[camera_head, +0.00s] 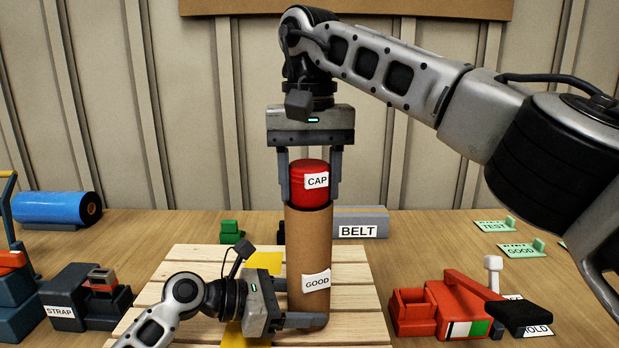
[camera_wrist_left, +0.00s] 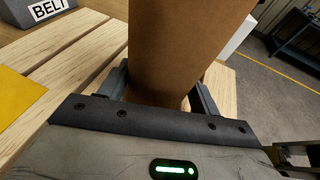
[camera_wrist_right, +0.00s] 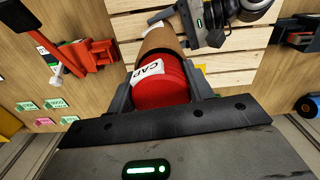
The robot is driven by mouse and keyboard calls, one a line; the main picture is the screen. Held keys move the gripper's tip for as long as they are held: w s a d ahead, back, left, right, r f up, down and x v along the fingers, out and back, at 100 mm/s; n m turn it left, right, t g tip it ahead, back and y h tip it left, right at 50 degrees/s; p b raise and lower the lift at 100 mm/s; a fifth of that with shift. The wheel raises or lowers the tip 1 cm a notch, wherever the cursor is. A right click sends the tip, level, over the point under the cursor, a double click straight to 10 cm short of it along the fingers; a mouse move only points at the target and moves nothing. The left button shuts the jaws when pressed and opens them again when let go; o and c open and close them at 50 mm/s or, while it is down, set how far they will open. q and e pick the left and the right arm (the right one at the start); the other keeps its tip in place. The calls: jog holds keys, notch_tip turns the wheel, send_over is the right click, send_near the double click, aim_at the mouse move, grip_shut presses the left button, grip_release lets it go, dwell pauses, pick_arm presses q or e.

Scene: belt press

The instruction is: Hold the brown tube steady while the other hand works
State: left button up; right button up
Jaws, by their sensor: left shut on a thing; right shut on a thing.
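The brown tube (camera_head: 309,245) stands upright on the wooden slatted pallet (camera_head: 198,258) and carries a GOOD label near its lower part. My left gripper (camera_head: 297,305) is shut on the tube near its base; the tube also fills the left wrist view (camera_wrist_left: 180,50). The red cap (camera_head: 308,190), labelled CAP, sits at the tube's top end. My right gripper (camera_head: 309,185) points down from above and is shut on the cap, which also shows in the right wrist view (camera_wrist_right: 160,88). How deep the cap sits in the tube is hidden.
A grey BELT block (camera_head: 361,222) stands behind the pallet. A red tool (camera_head: 440,305) lies at right, a dark STRAP box (camera_head: 80,300) at left, with a blue roll (camera_head: 55,207) behind it. Green tags (camera_head: 525,249) lie at the far right. A yellow sheet (camera_head: 233,335) is on the pallet.

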dwell(0.5)
dwell(0.3)
pick_arm(q)
jog(key=o, duration=0.9)
jog(key=shift+c, duration=0.2)
